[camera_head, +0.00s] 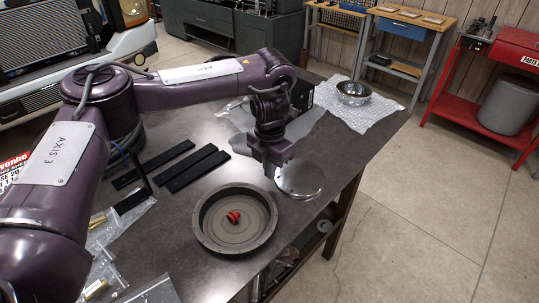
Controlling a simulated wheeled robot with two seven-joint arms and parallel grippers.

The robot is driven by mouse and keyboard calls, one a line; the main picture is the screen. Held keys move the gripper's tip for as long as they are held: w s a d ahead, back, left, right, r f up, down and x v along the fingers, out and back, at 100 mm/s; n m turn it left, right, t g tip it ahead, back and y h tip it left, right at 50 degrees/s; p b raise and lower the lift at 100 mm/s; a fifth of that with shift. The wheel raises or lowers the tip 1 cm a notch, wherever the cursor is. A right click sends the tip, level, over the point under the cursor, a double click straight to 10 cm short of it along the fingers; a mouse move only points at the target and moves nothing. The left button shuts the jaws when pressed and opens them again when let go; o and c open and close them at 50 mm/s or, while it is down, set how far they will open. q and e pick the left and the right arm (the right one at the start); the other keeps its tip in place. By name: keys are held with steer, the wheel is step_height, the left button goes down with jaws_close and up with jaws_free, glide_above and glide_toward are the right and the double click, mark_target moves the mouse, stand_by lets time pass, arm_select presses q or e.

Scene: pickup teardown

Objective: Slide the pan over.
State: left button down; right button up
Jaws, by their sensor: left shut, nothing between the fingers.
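A round grey pan (205,222) with a raised rim sits on the dark table near its right edge. A small red object (234,217) lies inside it. My left arm reaches in from the left and bends down to its gripper (270,172), which is shut and empty. The gripper is just beyond the pan's far side in the picture, beside a shiny round disc (300,180). I cannot tell whether the fingers touch the pan or the disc. My right gripper is not in view.
Several black bars (194,170) lie left of the pan. Clear plastic bags with brass parts (97,221) lie at the near left. A chrome bowl (353,93) sits on bubble wrap at the far corner. The table's right edge is close to the pan.

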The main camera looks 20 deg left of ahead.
arm_select(q)
step_height(320, 180, down, 2)
steer(key=shift+a+f, duration=0.1)
steer(key=s, duration=0.1)
steer(key=s+p, duration=0.1)
steer(key=s+a+r+p, duration=0.1)
steer(key=shift+s+a, duration=0.15)
steer(key=shift+s, duration=0.1)
steer(key=shift+s+f, duration=0.1)
steer(key=shift+s, duration=0.05)
steer(key=shift+f, duration=0.1)
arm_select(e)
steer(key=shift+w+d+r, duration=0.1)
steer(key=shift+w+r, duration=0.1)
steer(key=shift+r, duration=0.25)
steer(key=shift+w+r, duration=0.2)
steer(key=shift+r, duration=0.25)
